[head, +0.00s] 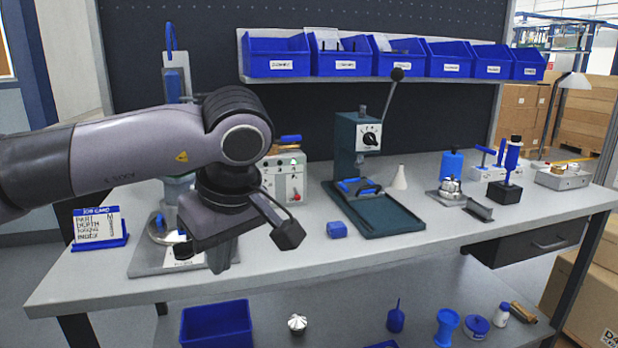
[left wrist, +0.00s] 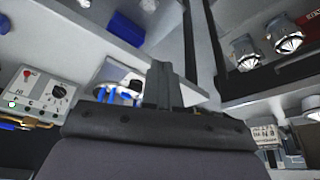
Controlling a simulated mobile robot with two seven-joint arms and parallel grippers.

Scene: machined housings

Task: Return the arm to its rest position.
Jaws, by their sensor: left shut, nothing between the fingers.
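My left arm (head: 150,160) comes in from the left in the head view, bent at a dark joint, with its gripper hanging down over the front left of the workbench (head: 300,262). My left gripper (head: 222,262) points downward and holds nothing. In the left wrist view its fingers (left wrist: 165,85) are together and empty. In the head view it hides part of a grey base plate (head: 150,262) with a fixture on it. My right gripper is in neither view.
A job card stand (head: 98,228) is left of the gripper. A control box (head: 287,178), a small blue block (head: 337,230) and a dark green press (head: 375,213) stand to its right. Blue bins (head: 276,58) line the shelf above. The front bench edge right of the gripper is clear.

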